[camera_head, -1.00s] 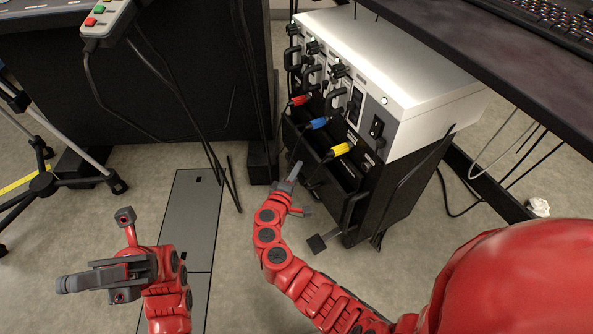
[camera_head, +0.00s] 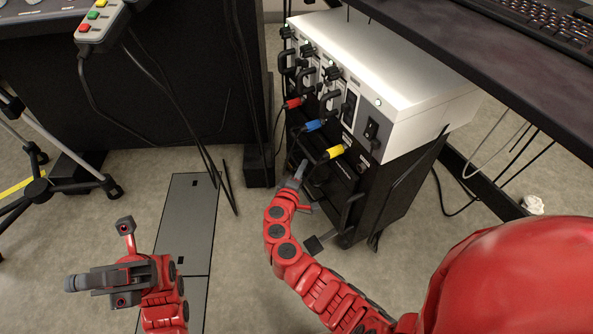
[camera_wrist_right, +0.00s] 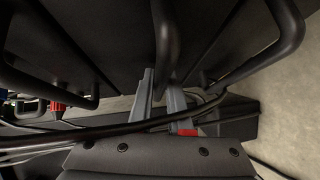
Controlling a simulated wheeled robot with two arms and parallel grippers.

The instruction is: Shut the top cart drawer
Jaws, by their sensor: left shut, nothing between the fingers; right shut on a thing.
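The black cart (camera_head: 400,185) stands right of centre in the head view, under a white instrument box. Its top drawer (camera_head: 335,176) is on the left-facing front, below the coloured plugs; it looks pushed in or nearly so, though cables and shadow hide any remaining gap. My right gripper (camera_head: 297,172) is at this front, shut on the dark drawer handle. In the right wrist view the handle (camera_wrist_right: 165,38) runs down to the grey fingers (camera_wrist_right: 162,92). My left gripper (camera_head: 74,283) is shut and empty, low at the left, well away from the cart.
The white box (camera_head: 400,75) carries red, blue and yellow plugs (camera_head: 336,151) whose cables hang before the drawer. A black desk (camera_head: 500,70) overhangs at the right. A tripod (camera_head: 42,184) stands at the left. Floor is clear between my arms.

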